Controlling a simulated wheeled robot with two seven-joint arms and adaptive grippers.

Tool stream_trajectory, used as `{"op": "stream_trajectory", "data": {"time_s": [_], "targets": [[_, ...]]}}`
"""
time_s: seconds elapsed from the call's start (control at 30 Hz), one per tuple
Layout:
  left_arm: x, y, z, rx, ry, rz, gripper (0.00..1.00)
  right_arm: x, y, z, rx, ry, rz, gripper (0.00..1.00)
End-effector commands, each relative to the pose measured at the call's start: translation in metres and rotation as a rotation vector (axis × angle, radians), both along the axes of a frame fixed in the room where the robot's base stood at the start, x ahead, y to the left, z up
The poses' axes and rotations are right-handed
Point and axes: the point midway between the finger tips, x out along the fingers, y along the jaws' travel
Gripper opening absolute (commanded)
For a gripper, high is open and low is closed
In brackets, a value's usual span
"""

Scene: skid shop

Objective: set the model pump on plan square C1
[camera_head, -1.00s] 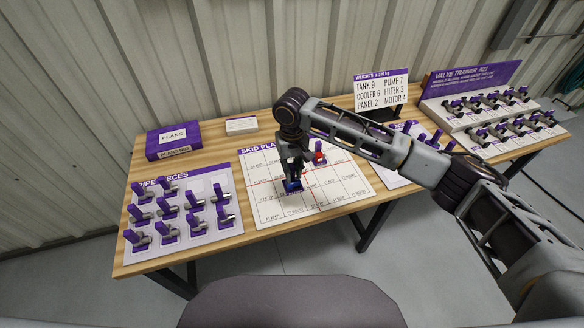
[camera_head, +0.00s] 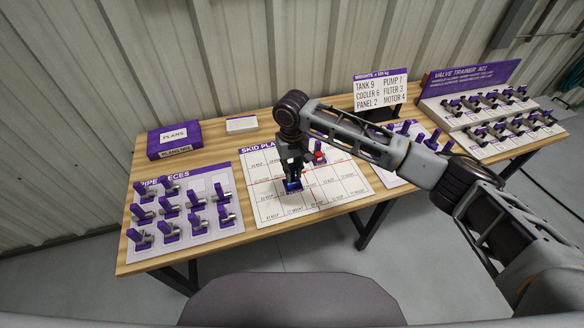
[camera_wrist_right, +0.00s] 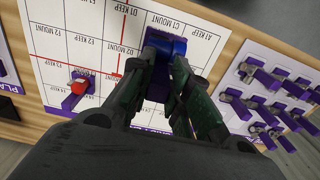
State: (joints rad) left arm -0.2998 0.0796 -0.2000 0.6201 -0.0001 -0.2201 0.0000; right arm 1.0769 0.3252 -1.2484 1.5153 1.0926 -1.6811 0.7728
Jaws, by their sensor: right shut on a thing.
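My right gripper (camera_head: 291,180) is shut on the model pump, a blue and purple piece, over the skid plan board (camera_head: 345,187). The pump's blue end (camera_head: 293,186) shows below the fingers. In the right wrist view, the blue part of the pump (camera_wrist_right: 166,43) sits between the fingertips of the right gripper (camera_wrist_right: 163,62), right beside the printed label C1 MOUNT (camera_wrist_right: 172,22). I cannot tell if the pump touches the board. The fingers hide part of the pump and of the square around it. My left gripper is out of view.
A red-topped purple piece (camera_wrist_right: 80,87) stands on the plan near the gripper. The pipe pieces board (camera_head: 205,233) lies to the left. A purple plans box (camera_head: 174,139), a weights sign (camera_head: 381,90) and the valve trainer (camera_head: 490,105) stand farther back.

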Motion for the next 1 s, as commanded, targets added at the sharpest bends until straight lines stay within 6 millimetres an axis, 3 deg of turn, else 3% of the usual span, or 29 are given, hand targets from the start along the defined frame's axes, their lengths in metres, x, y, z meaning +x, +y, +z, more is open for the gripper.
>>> {"op": "stream_trajectory", "data": {"time_s": [1.0], "targets": [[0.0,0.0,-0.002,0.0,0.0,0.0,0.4,0.0,0.0,-0.025,0.001,0.0,0.0,0.0]]}}
